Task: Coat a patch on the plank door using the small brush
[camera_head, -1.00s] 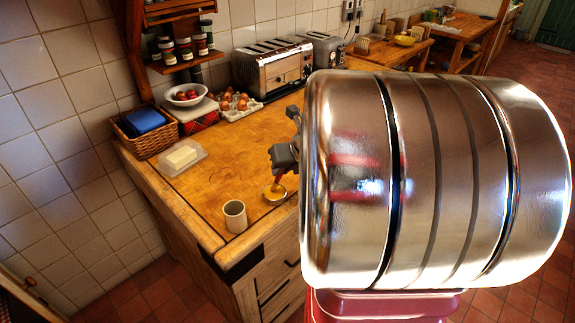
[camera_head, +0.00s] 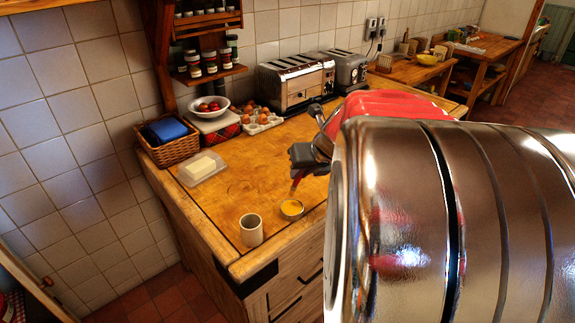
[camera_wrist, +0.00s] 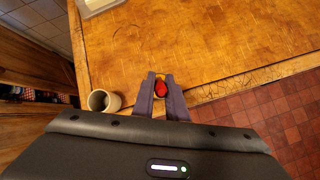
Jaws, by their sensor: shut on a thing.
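My gripper (camera_head: 299,168) is shut on the small brush (camera_head: 296,186), over the wooden worktop. The brush has a red handle and points down; in the wrist view its red end (camera_wrist: 160,88) shows between the two fingers (camera_wrist: 160,84). A small round dish with yellow-orange contents (camera_head: 291,209) stands right under the brush. I cannot tell whether the bristles touch the contents. In the wrist view the dish is mostly hidden behind the brush and fingers. A green, door-like surface (camera_head: 562,40) shows far off at the right edge; I cannot make out its planks.
A grey-white cup (camera_head: 251,230) stands left of the dish, near the worktop's corner. A butter dish (camera_head: 202,168), a wicker basket (camera_head: 170,148), eggs (camera_head: 260,121) and a toaster (camera_head: 297,84) stand farther back. Tiled floor (camera_head: 530,88) is open at the right.

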